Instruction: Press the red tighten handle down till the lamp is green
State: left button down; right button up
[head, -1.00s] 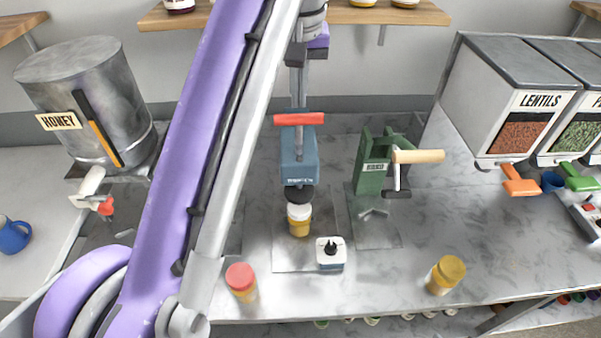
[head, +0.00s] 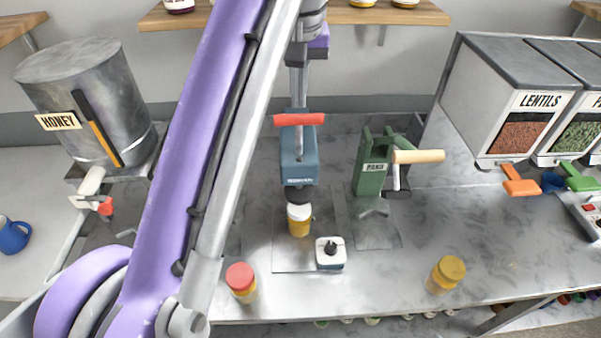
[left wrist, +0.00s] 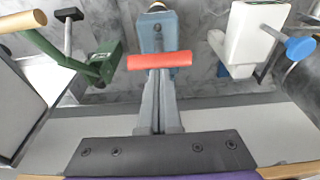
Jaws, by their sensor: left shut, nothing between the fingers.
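The red tighten handle (head: 299,120) is a horizontal bar on the blue press (head: 299,160). Under the press's dark head (head: 299,194) stands an amber jar with a white lid (head: 299,212); head and lid are close, but I cannot tell whether they touch. My left gripper (head: 299,102) is shut and empty, pointing down at the handle. In the left wrist view its fingertips (left wrist: 159,72) are at the red bar (left wrist: 160,61); contact is unclear. A small white box with a dark top (head: 330,252) stands beside the jar. I see no green-lit lamp. My right gripper is out of view.
A green press with a wooden handle (head: 417,156) stands to the right. A honey tank (head: 88,100) is left, dispensers (head: 505,90) are right. The front right counter is mostly clear.

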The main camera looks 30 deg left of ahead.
aim_at(299, 116)
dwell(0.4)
pick_arm(q)
jog(key=shift+f+b, duration=1.1)
jog(key=shift+f, duration=1.35)
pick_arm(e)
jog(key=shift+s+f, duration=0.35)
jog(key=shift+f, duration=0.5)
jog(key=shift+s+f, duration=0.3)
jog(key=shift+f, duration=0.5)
pick_arm(q)
jog(key=shift+f+b, duration=0.45)
jog(key=shift+f, duration=0.55)
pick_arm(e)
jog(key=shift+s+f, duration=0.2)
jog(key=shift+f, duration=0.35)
pick_arm(q)
jog(key=shift+r, duration=0.15)
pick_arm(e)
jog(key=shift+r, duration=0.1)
